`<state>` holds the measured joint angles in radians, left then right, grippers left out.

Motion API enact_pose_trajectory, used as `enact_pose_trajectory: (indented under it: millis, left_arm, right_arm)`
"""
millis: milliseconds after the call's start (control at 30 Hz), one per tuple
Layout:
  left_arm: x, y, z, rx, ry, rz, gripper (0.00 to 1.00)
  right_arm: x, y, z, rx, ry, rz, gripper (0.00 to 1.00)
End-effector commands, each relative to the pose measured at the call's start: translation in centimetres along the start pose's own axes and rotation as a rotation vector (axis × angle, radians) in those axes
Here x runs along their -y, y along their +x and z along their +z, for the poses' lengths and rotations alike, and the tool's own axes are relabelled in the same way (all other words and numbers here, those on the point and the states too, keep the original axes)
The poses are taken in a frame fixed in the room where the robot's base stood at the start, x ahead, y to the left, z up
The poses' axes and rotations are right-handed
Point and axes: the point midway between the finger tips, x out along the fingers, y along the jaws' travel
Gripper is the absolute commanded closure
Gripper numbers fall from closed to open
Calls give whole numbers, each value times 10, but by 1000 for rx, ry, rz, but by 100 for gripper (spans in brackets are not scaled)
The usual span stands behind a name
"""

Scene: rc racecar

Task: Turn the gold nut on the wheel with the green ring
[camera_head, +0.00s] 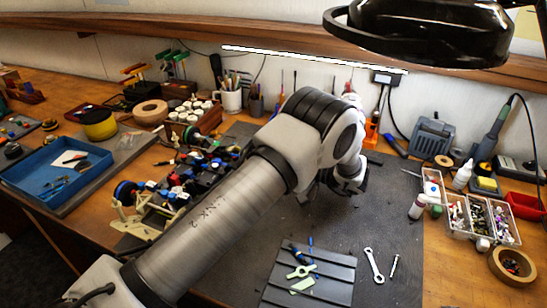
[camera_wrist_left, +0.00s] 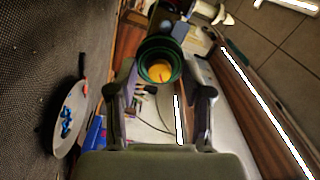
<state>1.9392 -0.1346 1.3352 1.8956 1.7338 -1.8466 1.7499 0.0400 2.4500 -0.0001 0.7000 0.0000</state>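The RC car (camera_head: 185,185), with blue, red and black parts, stands left of centre in the head view, partly hidden by my left arm. In the left wrist view a round green-rimmed piece (camera_wrist_left: 145,72) with a yellow-gold middle (camera_wrist_left: 160,72) shows between and beyond the fingers; it looks like the wheel with the green ring and its nut, but I cannot be sure. My left gripper (camera_wrist_left: 161,92) has its fingers apart, with a gap on each side of this piece. In the head view the gripper (camera_head: 345,182) is dark and mostly behind the wrist. My right gripper is not in view.
A grey ribbed tray (camera_head: 325,280) with small tools and a wrench (camera_head: 374,265) lie on the dark mat. A blue tray (camera_head: 60,165) is at the left. Parts boxes (camera_head: 480,215) and a bottle (camera_head: 418,206) stand at the right. A black lamp (camera_head: 430,35) hangs above.

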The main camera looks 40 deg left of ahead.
Motion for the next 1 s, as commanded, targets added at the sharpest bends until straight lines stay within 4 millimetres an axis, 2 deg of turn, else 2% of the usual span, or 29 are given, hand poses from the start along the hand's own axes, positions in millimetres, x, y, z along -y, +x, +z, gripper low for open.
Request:
enact_pose_trajectory:
  millis: [167, 267, 367, 600, 700, 833, 1000]
  left_arm:
    - [0, -1, 0, 0, 1, 0, 50]
    - [0, -9, 0, -1, 1, -1, 50]
    - [-1, -28, 0, -3, -1, 1, 50]
    - [-1, -90, 0, -3, -1, 1, 50]
    - [-1, -108, 0, -2, -1, 1, 50]
    - [-1, -120, 0, 0, 0, 0, 50]
    - [0, -121, 0, 0, 1, 0, 50]
  right_arm:
    - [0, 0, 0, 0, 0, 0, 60]
    - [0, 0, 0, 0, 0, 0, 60]
    - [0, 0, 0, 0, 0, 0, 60]
    - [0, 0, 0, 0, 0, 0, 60]
    - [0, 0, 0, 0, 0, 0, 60]
    - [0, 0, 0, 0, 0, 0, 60]
    - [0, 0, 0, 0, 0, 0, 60]
